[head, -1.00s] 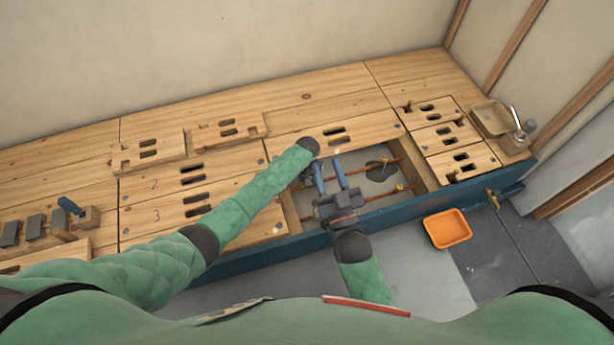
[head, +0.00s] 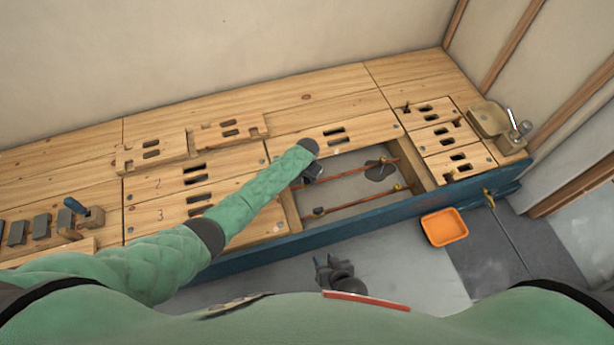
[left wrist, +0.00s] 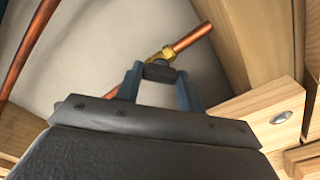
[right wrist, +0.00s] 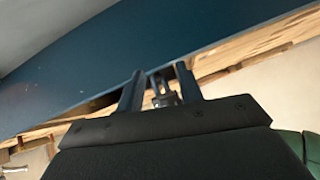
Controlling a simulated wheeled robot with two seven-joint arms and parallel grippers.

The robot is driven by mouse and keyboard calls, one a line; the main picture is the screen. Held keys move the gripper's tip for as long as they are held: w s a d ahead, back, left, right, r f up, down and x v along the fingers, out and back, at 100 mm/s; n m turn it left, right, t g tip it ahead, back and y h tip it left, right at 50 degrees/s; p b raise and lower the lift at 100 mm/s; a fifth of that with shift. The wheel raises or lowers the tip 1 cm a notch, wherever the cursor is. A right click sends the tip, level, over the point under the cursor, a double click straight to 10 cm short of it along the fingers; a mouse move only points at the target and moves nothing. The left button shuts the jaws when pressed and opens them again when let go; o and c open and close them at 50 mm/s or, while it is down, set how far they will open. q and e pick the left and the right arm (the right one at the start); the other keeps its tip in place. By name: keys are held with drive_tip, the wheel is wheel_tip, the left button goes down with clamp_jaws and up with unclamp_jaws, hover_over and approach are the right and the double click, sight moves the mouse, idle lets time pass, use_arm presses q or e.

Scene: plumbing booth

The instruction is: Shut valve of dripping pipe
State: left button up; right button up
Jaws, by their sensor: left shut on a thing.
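The floor opening (head: 345,188) holds two copper pipes. The back pipe (head: 355,169) runs over a dark wet-looking patch (head: 378,172). The front pipe (head: 365,195) has a small dark-handled valve (head: 318,211) at its left end. My left gripper (head: 312,174) is down at the back pipe's left end. In the left wrist view, its fingers (left wrist: 161,76) are shut on a dark valve handle (left wrist: 158,71) next to a brass valve body (left wrist: 166,53). My right gripper (head: 322,262) is outside the blue beam, near my body. In the right wrist view, its fingers (right wrist: 159,82) are apart and empty.
A blue beam (head: 355,213) edges the front of the wooden deck. Slotted wooden panels (head: 190,205) flank the opening.

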use_arm(q)
drive_tip(key=shift+m, duration=0.3)
drive_tip(key=shift+r+m+p, duration=0.1)
drive_tip(key=shift+m+p, duration=0.55)
drive_tip(key=shift+m, duration=0.55)
drive_tip(key=m+p, duration=0.1)
drive_tip(key=m, duration=0.3)
drive_tip(key=shift+m, duration=0.4)
use_arm(e)
drive_tip(key=shift+s+r+g, duration=0.1)
drive_tip(key=shift+s+g, duration=0.4)
drive_tip(key=shift+s, duration=0.75)
drive_tip(key=shift+d, duration=0.1)
use_arm(q)
drive_tip(key=o, duration=1)
